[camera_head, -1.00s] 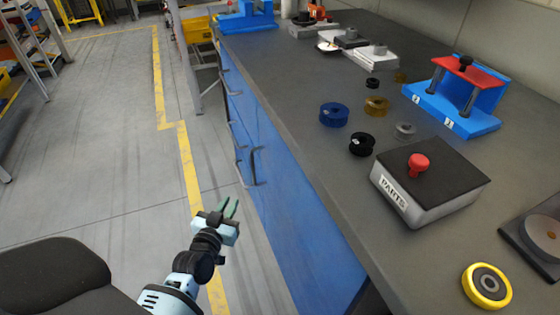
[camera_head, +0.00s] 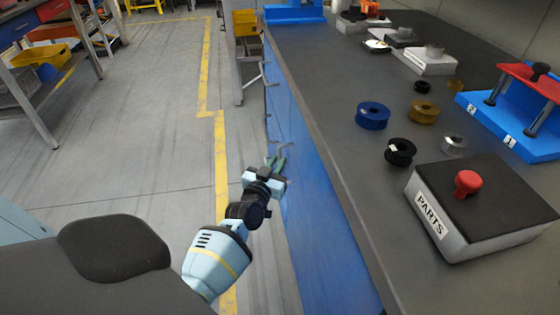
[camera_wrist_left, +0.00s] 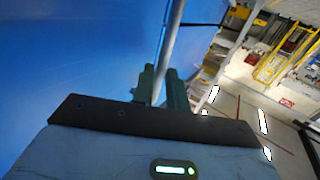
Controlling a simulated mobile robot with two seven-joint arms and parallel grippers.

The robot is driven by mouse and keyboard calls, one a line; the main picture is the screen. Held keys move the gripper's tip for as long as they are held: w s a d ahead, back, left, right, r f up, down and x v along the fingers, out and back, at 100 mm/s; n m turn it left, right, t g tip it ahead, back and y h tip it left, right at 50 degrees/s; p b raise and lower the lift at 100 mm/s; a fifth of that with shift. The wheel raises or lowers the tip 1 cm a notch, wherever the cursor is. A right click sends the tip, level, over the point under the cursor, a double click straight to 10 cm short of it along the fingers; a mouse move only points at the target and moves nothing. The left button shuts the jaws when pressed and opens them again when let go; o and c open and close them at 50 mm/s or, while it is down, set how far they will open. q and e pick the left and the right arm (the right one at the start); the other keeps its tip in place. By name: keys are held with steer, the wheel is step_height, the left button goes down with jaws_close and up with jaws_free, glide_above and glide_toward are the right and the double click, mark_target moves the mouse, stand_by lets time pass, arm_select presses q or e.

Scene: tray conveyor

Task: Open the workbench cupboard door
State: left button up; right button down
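The workbench cupboard has blue fronts (camera_head: 318,215) with grey bar handles along its left side. The blue front also fills the left of the left wrist view (camera_wrist_left: 70,50). My left gripper (camera_head: 276,164) is beside the front at a handle (camera_head: 283,149). In the left wrist view the grey handle bar (camera_wrist_left: 172,45) runs down between the two green fingers (camera_wrist_left: 160,88). The fingers look apart, around the bar; firm contact is not visible. The door looks closed. My right gripper is not in view.
The dark bench top (camera_head: 345,150) above carries a PARTS box (camera_head: 480,205) with a red knob, several spools and a blue-and-red fixture (camera_head: 510,105). The floor (camera_head: 150,150) left of the bench is clear. A rack with a yellow bin (camera_head: 45,55) stands far left.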

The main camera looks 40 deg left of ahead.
arm_select(q)
steer(key=shift+x, duration=1.05)
jaws_close()
steer(key=shift+s, duration=0.1)
